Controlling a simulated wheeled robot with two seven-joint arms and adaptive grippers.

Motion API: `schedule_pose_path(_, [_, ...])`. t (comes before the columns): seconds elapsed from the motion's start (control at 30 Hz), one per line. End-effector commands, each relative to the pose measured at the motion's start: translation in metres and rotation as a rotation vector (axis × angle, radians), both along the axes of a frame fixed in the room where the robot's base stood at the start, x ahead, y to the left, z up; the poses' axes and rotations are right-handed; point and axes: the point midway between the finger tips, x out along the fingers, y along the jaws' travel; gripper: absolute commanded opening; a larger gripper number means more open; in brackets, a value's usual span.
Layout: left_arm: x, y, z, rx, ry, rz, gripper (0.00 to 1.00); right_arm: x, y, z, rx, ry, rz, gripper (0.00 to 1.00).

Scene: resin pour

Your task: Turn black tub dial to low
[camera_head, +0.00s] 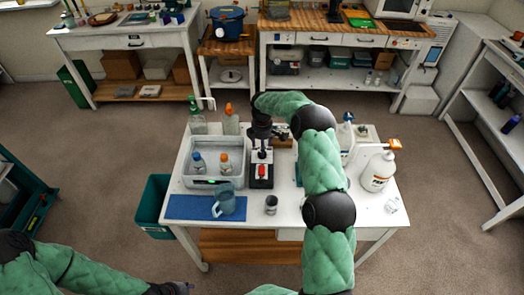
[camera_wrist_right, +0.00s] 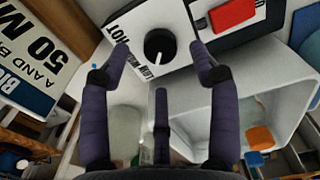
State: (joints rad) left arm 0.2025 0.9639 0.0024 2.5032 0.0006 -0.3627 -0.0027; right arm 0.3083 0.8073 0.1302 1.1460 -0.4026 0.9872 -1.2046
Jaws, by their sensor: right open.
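The black dial (camera_wrist_right: 160,45) sits on a white panel (camera_wrist_right: 165,15) in the right wrist view. Its white pointer mark points toward the bottom of the picture. Printed words lie around its left side; HOT is readable, and another looks like WARM. The grey tub (camera_head: 241,178) holds bottles on the white table; its wall shows in the wrist view (camera_wrist_right: 190,110). My right gripper (camera_wrist_right: 160,72) is open, its fingers spread either side of the dial, apart from it. In the head view it (camera_head: 260,134) hides the dial. My left gripper (camera_head: 176,288) is at the bottom edge, partly cut off.
A black stand with a red block (camera_head: 262,171) is right of the tub. Tall bottles (camera_head: 197,122) stand behind the tub; a white jug (camera_head: 378,172) is at right.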

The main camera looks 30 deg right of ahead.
Motion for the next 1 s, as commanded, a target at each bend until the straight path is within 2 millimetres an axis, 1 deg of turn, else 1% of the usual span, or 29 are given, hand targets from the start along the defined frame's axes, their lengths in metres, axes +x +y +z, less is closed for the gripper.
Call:
schedule_pose_path(0.03, [0.000,0.000,0.000,0.000,0.000,0.000,0.40,0.001,0.000,0.012,-0.001,-0.005,0.000,0.62])
schedule_pose_path(0.2, [0.000,0.000,0.000,0.000,0.000,0.000,0.40,0.001,0.000,0.045,0.000,-0.003,-0.001,0.62])
schedule_pose_path(0.3, [0.000,0.000,0.000,0.000,0.000,0.000,0.40,0.001,0.000,0.061,0.000,-0.003,0.000,0.62])
schedule_pose_path(0.4, [0.000,0.000,0.000,0.000,0.000,0.000,0.40,0.001,0.000,0.073,-0.001,-0.002,0.000,0.62])
schedule_pose_path(0.6, [0.000,0.000,0.000,0.000,0.000,0.000,0.40,0.000,0.000,0.083,0.000,-0.001,0.000,0.62])
schedule_pose_path(1.0, [0.000,0.000,0.000,0.000,0.000,0.000,0.40,0.000,0.000,0.083,0.000,0.000,0.000,0.62])
